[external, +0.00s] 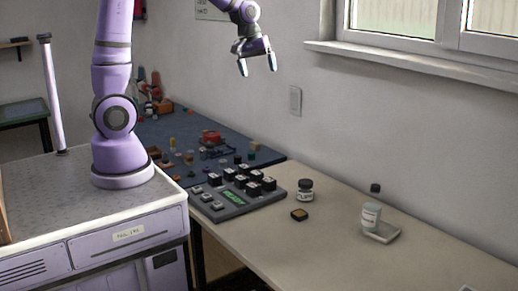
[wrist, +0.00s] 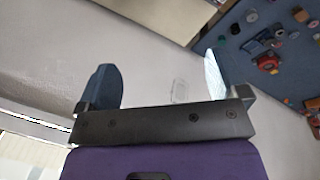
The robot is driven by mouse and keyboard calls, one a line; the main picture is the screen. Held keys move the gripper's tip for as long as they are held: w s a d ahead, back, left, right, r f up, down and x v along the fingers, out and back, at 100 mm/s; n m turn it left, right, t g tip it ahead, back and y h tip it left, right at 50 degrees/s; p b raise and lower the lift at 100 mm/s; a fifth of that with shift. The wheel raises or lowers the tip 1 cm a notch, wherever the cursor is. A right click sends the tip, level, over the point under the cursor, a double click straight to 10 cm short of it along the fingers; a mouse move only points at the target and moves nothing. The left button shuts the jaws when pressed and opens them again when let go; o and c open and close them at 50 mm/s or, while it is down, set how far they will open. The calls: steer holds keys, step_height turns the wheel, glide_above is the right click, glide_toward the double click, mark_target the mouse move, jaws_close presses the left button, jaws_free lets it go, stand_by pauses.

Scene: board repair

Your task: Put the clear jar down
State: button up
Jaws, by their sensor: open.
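My gripper (external: 258,66) is open and empty, high above the bench and well to the left of the jar. In the wrist view my gripper (wrist: 159,68) shows two spread fingers with nothing held. The jar is not identifiable in the wrist view.
A darker jar (external: 305,190) with a black lid and label stands left of the clear jar, near a small dark square piece (external: 299,215). A keyed grey device (external: 237,193) and a cluttered blue mat (external: 265,155) are farther left. The front right bench is clear.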

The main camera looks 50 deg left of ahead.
steer(key=s+a+r+m+t, duration=0.1)
steer(key=s+a+r+m, duration=0.2)
steer(key=s, duration=0.9)
steer(key=s+a+r+m+t+y, duration=0.1)
steer(key=s+a+r+m, duration=0.3)
steer(key=s, duration=0.9)
steer(key=shift+s+r+t, duration=0.25)
steer(key=shift+r+t, duration=0.15)
steer(key=shift+r, duration=0.4)
